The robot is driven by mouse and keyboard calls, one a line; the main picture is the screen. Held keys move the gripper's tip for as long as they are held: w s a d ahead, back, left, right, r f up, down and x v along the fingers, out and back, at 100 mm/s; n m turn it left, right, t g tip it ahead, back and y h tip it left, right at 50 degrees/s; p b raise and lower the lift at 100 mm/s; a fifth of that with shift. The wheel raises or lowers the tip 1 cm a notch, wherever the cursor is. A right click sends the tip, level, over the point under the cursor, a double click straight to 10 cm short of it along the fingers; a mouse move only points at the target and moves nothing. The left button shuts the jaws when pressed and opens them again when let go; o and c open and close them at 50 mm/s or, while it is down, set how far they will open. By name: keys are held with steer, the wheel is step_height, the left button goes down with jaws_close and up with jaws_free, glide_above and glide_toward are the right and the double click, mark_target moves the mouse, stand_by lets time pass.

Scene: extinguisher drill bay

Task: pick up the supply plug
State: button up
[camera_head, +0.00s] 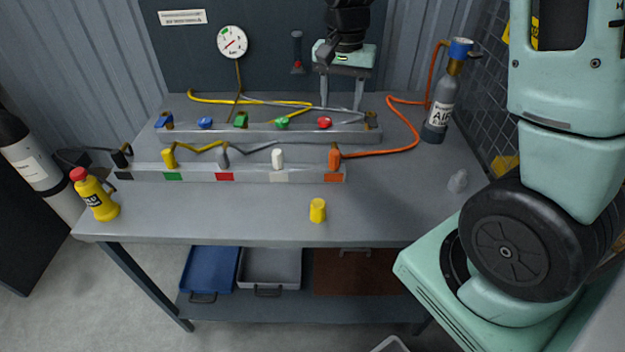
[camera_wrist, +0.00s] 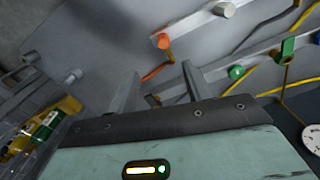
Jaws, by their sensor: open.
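No plug is labelled as the supply plug. An orange plug (camera_head: 335,158) stands upright at the right end of the front rail (camera_head: 250,172), and an orange hose (camera_head: 412,140) runs from it to the grey AIR cylinder (camera_head: 437,115). The plug also shows in the wrist view (camera_wrist: 162,41), beyond the fingers. My gripper (camera_head: 341,104) hangs over the back of the bench, behind and above the orange plug, apart from it. Its two fingers are spread with nothing between them, as the wrist view also shows (camera_wrist: 160,82).
Yellow, grey and white plugs share the front rail. The rear rail (camera_head: 260,134) carries coloured fittings, including a red one (camera_head: 324,122) near my gripper. A loose yellow piece (camera_head: 318,210) and a grey piece (camera_head: 457,181) stand on the bench. The front right of the bench is mostly clear.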

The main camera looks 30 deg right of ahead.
mark_target(335, 151)
step_height(335, 151, down, 12)
steer(key=shift+w+f+p, duration=0.1)
steer(key=shift+f+p, duration=0.05)
steer(key=shift+p, duration=0.25)
steer(key=shift+w+f+p, duration=0.2)
steer(key=shift+f+p, duration=0.05)
steer(key=shift+f, duration=1.1)
steer(key=shift+w+f+p, duration=0.2)
steer(key=shift+f+p, duration=0.05)
steer(key=shift+f, duration=1.05)
steer(key=shift+c, duration=0.3)
steer(key=c, duration=1)
